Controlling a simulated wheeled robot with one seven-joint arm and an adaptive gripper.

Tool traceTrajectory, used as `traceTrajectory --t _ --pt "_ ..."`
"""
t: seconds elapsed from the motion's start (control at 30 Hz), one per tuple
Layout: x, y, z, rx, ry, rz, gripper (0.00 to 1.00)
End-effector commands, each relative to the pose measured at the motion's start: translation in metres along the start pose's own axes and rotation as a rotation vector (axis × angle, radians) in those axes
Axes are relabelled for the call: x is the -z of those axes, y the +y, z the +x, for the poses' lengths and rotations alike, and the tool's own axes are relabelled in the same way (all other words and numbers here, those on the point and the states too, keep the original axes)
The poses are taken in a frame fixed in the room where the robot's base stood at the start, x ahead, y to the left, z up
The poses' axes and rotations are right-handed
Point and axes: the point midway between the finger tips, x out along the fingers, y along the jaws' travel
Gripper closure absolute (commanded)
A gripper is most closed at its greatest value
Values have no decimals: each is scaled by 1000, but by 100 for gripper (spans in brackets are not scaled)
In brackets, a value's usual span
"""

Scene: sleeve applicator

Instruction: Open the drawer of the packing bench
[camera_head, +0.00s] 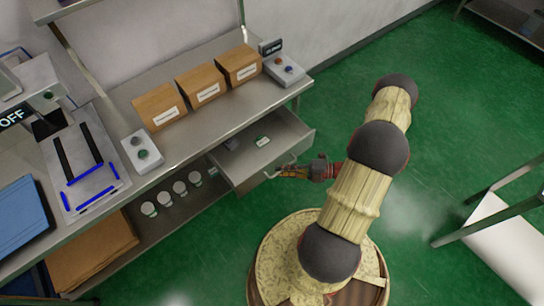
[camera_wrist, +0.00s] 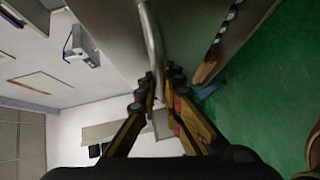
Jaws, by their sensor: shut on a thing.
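The drawer (camera_head: 262,158) of the packing bench (camera_head: 196,92) stands pulled out, and its grey interior shows in the head view with a small light-coloured item (camera_head: 262,141) inside. Its bar handle (camera_head: 283,167) is on the front face. My gripper (camera_head: 285,171) is at that handle, in front of the drawer. In the wrist view the handle (camera_wrist: 152,35) runs down between the fingers of my gripper (camera_wrist: 159,88), which are shut on it. The fingertips partly hide the handle's lower end.
Brown boxes (camera_head: 208,88) and button boxes (camera_head: 142,152) stand on the bench top. Several white cups (camera_head: 180,187) stand on the lower shelf left of the drawer. Green floor (camera_head: 330,105) is clear around my arm. A white-topped table (camera_head: 505,240) stands at right.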

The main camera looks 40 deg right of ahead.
Motion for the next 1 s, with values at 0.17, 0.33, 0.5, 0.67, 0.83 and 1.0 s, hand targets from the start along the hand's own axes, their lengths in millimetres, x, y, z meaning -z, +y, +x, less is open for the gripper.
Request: traceTrajectory --t 0.17,0.33,0.5,0.67,0.83,1.0 --pt "18 -4 -19 -1 -3 2 100" --pt "27 -7 -28 -1 -1 2 100" --pt "30 -8 -31 -1 0 1 100" --pt "30 -9 -31 0 0 1 100" --pt "30 -9 -31 0 0 0 90" --pt "30 -9 -31 0 0 0 81"
